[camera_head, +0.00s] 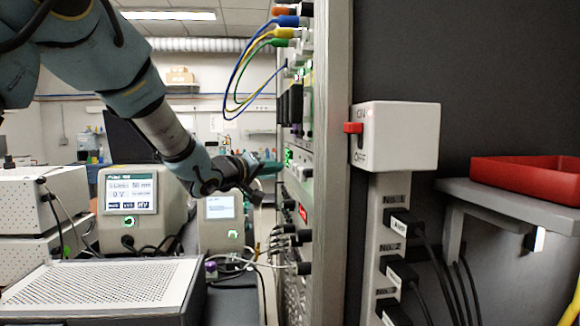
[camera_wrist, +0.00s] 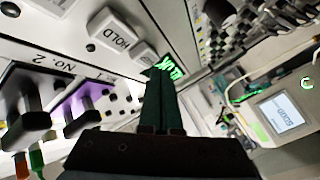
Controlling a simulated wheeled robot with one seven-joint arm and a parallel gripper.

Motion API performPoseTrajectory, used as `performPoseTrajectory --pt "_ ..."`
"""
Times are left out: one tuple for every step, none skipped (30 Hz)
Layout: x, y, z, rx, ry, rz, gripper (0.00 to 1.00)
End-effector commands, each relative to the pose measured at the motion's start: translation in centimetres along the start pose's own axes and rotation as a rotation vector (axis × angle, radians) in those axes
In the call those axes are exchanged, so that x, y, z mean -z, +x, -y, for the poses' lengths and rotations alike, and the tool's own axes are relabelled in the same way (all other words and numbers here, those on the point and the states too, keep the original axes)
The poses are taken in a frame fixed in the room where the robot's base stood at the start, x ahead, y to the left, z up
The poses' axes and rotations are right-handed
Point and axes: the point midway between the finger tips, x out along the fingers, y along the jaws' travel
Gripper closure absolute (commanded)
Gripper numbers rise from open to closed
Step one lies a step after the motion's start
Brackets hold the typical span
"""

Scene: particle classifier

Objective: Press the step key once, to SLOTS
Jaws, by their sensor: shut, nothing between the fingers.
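In the wrist view, a white panel carries a key marked HOLD (camera_wrist: 115,28) and a second light key (camera_wrist: 146,54) beside it, whose label I cannot read. A green lit display (camera_wrist: 168,67) sits just past the second key. Its letters are partly hidden by my fingers, and I cannot read the whole word. My gripper (camera_wrist: 158,85) is shut and empty, its tips close to the display and second key; contact cannot be told. In the head view my gripper (camera_head: 272,168) points at the rack front, near a green readout (camera_head: 288,157).
Plugs and cables (camera_head: 290,238) stick out of the rack below my gripper, and looped cables (camera_head: 245,70) hang above. Black connectors (camera_wrist: 28,108) jut from the panel in the wrist view. A switch box (camera_head: 395,135) and red tray (camera_head: 530,178) are at right.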

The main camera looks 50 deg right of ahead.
Motion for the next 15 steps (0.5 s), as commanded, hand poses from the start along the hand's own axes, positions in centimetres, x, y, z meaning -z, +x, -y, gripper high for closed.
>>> performPoseTrajectory --pt "0.0 0.0 0.0 0.000 0.000 0.000 1.00" --pt "0.0 0.0 0.0 0.000 0.000 0.000 1.00" --pt "0.0 0.0 0.0 0.000 0.000 0.000 1.00" --pt "0.0 0.0 0.0 0.000 0.000 0.000 1.00" --pt "0.0 0.0 0.0 0.000 0.000 0.000 1.00" --pt "0.1 -0.1 0.1 0.001 0.000 -0.001 1.00" --pt "0.2 -0.2 0.2 0.002 0.000 -0.001 1.00" --pt "0.4 -0.4 0.3 0.002 0.000 -0.002 1.00" --pt "0.6 -0.6 0.5 0.003 -0.001 -0.002 1.00" --pt "0.8 -0.8 0.6 0.004 -0.001 -0.002 1.00" --pt "0.9 -1.0 0.7 0.003 -0.001 -0.002 1.00" --pt "1.1 -1.3 0.9 0.002 -0.001 -0.001 1.00" --pt "1.2 -1.5 1.0 0.003 -0.001 -0.001 1.00" --pt "1.4 -1.7 1.2 0.003 -0.001 -0.002 1.00" --pt "1.6 -2.0 1.3 0.003 -0.001 -0.002 1.00"
